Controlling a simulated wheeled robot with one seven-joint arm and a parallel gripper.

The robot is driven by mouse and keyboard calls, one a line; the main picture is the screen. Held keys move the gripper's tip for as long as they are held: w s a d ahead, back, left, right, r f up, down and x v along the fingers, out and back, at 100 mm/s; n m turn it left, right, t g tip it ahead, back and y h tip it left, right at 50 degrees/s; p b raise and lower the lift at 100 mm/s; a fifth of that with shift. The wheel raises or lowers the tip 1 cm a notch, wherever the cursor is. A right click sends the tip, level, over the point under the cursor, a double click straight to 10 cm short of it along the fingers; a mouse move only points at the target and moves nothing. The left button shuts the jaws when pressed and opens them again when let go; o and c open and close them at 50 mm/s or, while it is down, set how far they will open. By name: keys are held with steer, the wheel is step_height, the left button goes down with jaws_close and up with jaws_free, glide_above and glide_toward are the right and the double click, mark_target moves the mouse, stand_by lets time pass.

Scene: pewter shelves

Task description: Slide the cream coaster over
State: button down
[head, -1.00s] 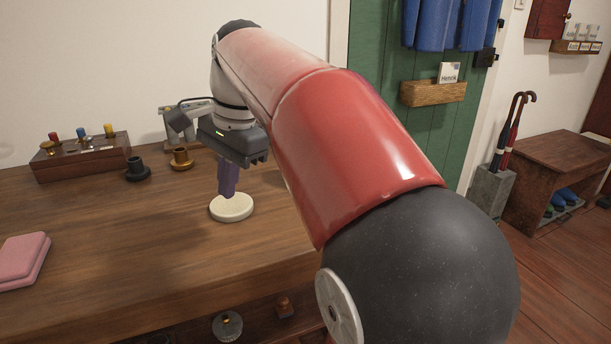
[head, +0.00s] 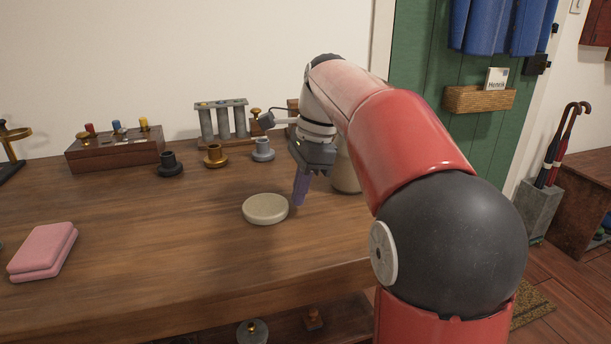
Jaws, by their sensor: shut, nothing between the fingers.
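A narrow gap seems to lie between the fingertips and the coaster's right edge. I cannot tell how high the tips are above the table.
Behind stand dark (head: 170,165), brass (head: 215,156) and grey (head: 263,150) holders, a wooden box (head: 115,148) with coloured pegs and a rack of grey tubes (head: 222,120). A pale vessel (head: 345,174) is partly hidden by my arm. Pink pads (head: 43,251) lie left. Table between is clear.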

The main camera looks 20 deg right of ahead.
steer(key=shift+a+f, duration=0.1)
steer(key=shift+f, duration=0.25)
